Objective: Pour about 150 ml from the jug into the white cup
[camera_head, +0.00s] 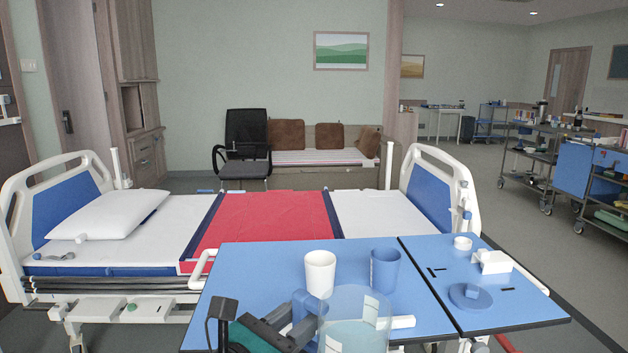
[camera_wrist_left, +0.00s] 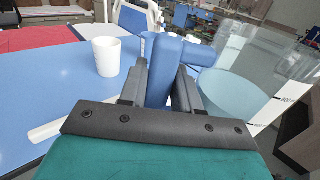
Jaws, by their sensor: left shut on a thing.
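The clear jug (camera_head: 356,312) with a blue handle (camera_head: 304,308) is at the bottom of the head view, its base cut off. My left gripper (camera_head: 292,328) is shut on the blue handle (camera_wrist_left: 160,75). The white cup (camera_head: 320,272) stands upright on the blue table just beyond the jug; it also shows in the left wrist view (camera_wrist_left: 106,56). I cannot tell whether the jug touches the table. My right gripper is not in view.
A blue cup (camera_head: 385,270) stands right of the white cup. The blue overbed table (camera_head: 255,270) is clear at its left. Its right panel (camera_head: 445,270) carries a white cylinder, a white block and a round blue item. The bed (camera_head: 170,235) lies behind.

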